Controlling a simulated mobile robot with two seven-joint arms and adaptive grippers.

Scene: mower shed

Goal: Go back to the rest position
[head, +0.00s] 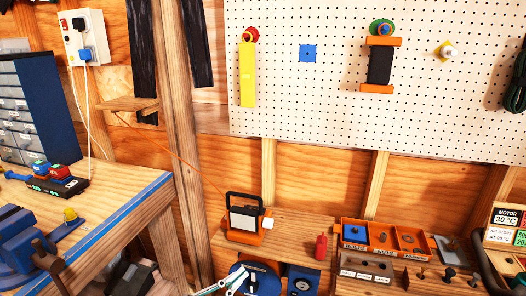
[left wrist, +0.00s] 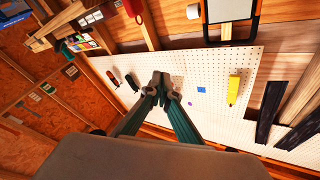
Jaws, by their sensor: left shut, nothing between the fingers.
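My left gripper (head: 238,275) shows at the bottom edge of the head view, in front of the low bench and the blue round thing. Its fingers are shut and empty. In the left wrist view the fingertips (left wrist: 160,82) meet in front of the pegboard, with nothing between them. My right gripper is in neither view.
A work lamp (head: 245,222) and a red bottle (head: 321,247) stand on the low bench (head: 290,232), beside an orange parts tray (head: 383,238). A workbench (head: 110,195) with a blue vise (head: 22,236) is at left. The pegboard (head: 330,120) is behind.

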